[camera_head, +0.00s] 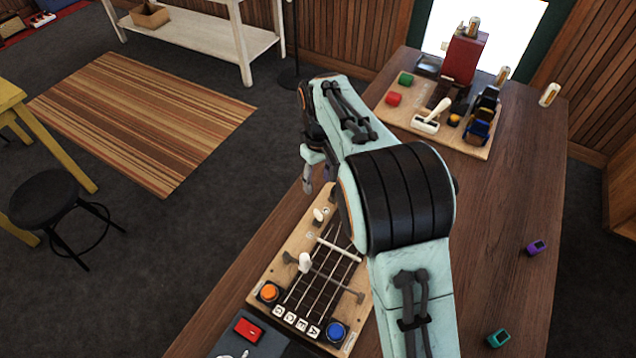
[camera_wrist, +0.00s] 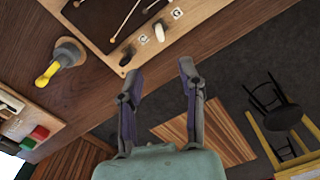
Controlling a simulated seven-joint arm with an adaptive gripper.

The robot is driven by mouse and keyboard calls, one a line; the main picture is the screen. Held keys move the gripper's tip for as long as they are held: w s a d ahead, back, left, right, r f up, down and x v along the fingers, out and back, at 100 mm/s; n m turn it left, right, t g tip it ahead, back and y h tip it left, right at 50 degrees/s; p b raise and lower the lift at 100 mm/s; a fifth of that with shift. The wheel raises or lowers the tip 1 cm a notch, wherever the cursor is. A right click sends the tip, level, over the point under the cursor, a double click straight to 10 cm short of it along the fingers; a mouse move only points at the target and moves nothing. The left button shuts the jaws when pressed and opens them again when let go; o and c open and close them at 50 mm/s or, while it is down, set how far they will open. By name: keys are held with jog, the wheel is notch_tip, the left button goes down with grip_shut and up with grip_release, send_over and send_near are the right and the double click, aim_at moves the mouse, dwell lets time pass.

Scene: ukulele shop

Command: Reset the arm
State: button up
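My arm bends over the wooden table in the head view, with my gripper (camera_head: 312,168) low beside its far joint, near the table's left edge. Part of the gripper is hidden by the arm. In the wrist view my gripper (camera_wrist: 161,70) has its two fingers apart with nothing between them. The fingers point toward the edge of the string board (camera_wrist: 118,62), and I see dark floor past the table edge between and beyond them.
The string board (camera_head: 262,270) with orange and blue buttons lies under my arm. A second board (camera_head: 393,112) with a red block stands at the far end. A purple device (camera_head: 536,248) and a teal device (camera_head: 498,338) lie on the right.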

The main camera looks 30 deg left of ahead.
jog(key=shift+d, duration=0.1)
dwell(0.3)
jog(key=w+d+r+m+t+y, duration=0.15)
jog(key=w+d+r+m, duration=0.3)
jog(key=d+r, duration=0.85)
jog(key=s+d+r+m+t, duration=0.15)
jog(key=s+d+r, duration=0.3)
jog(key=d, duration=0.55)
jog(key=s+d+f+m, duration=0.25)
jog(key=s+d, duration=0.35)
jog(key=s, duration=0.4)
jog(key=s+f+m+g, duration=0.3)
jog(key=s+f, duration=0.3)
jog(key=s, duration=0.5)
jog(key=shift+d+f+m+h, duration=0.35)
jog(key=shift+f, duration=0.05)
jog(key=shift+w, duration=0.1)
